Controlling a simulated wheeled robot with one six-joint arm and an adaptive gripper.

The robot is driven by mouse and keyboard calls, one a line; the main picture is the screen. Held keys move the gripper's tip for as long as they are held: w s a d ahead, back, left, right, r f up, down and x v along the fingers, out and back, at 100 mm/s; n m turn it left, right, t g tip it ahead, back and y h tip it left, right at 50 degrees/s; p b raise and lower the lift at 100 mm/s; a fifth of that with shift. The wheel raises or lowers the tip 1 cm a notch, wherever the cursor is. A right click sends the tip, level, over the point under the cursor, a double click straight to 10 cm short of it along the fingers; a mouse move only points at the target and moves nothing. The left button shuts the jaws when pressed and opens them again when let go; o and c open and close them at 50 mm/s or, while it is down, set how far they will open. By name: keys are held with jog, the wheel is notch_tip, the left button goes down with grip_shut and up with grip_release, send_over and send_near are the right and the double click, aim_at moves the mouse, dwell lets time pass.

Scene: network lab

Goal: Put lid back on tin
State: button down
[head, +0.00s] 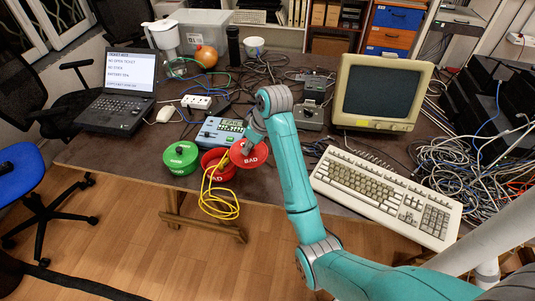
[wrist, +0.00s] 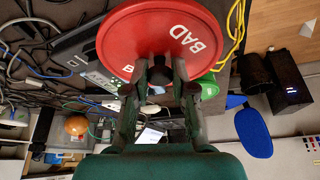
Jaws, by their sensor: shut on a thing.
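My gripper (head: 252,140) is shut on a red lid (head: 250,158) marked BAD. In the wrist view, the lid (wrist: 140,35) is large and close, at the tips of the fingers (wrist: 160,72); the part gripped is mostly hidden. In the head view, the red tin (head: 217,178), also marked BAD, stands near the table's front edge, just left of the lid. The lid is apart from its seat on the tin, up and to the right, and covers part of that area. Its exact height is hard to tell.
A green tin (head: 181,158) with a green lid stands left of the red tin. A yellow cable (head: 222,203) hangs over the front edge by the red tin. A blue-grey device (head: 219,131) lies behind; a keyboard (head: 386,196) and monitor (head: 381,93) are on the right.

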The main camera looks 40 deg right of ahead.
jog(key=w+a+r, duration=0.1)
jog(key=w+a, duration=0.6)
jog(key=w, duration=0.1)
jog(key=shift+n, duration=0.4)
jog(key=shift+w+a+f, duration=0.1)
jog(key=shift+f, duration=1.35)
jog(key=shift+w+a+f, duration=0.1)
jog(key=shift+f, duration=1.35)
jog(key=shift+f, duration=0.15)
jog(key=shift+c, duration=2)
grip_release()
notch_tip(320, 180, up, 7)
jog(key=shift+c, duration=0.2)
grip_shut()
